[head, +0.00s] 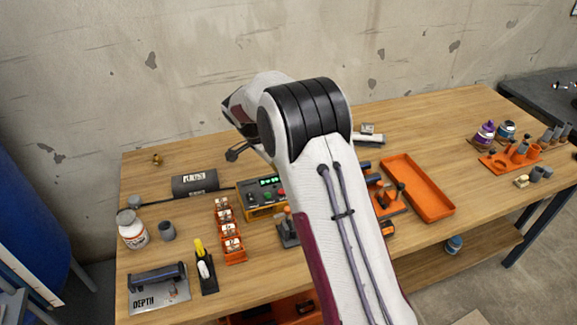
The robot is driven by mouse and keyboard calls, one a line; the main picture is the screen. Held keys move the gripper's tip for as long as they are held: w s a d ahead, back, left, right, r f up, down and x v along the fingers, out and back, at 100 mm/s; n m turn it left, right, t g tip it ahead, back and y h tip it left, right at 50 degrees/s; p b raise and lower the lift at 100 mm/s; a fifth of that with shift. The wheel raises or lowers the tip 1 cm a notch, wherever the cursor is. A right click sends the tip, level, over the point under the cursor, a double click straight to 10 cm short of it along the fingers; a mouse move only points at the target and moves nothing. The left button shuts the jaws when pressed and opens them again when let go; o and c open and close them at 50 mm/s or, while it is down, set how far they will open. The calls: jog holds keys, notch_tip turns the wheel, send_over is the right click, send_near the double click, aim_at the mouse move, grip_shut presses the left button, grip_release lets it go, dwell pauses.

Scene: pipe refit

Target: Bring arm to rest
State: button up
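My arm rises from the bottom of the head view and bends at a black-banded joint above the wooden workbench (300,262). Its far end points left and away, near the back wall. A small dark part at that end, perhaps of my gripper (237,153), shows just left of the arm. The fingers cannot be made out, so whether they are open, shut or holding something is hidden.
An empty orange tray (419,188) lies right of my arm. A control box (262,196), an orange rack (229,232), a white jar (132,230) and a depth gauge stand (160,290) are on the left. Orange holders (512,158) stand far right. Bare wood shows at the back left.

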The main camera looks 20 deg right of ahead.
jog(key=shift+a, duration=0.1)
dwell(0.7)
jog(key=shift+n, duration=0.7)
jog(key=shift+s+a+f+n, duration=0.15)
jog(key=shift+s+f+n, duration=0.1)
jog(key=shift+n, duration=0.25)
jog(key=shift+s+a+f+n+g, duration=0.25)
jog(key=shift+s+f+n+g, duration=0.15)
jog(key=shift+s+f+n, duration=0.55)
jog(key=s+a+r+n+t+y, duration=0.1)
jog(key=s+r+n, duration=0.2)
jog(key=s+r, duration=0.4)
jog(key=s+a+r+n+t+y, duration=0.1)
jog(key=s+r, duration=0.6)
jog(key=s, duration=1.1)
jog(key=s+a+r+n+t+y, duration=0.2)
jog(key=s+r+n, duration=0.4)
jog(key=s, duration=0.7)
jog(key=shift+s+a+r+t, duration=0.2)
jog(key=shift+r+t, duration=0.3)
jog(key=shift+r, duration=0.35)
jog(key=shift+w, duration=0.1)
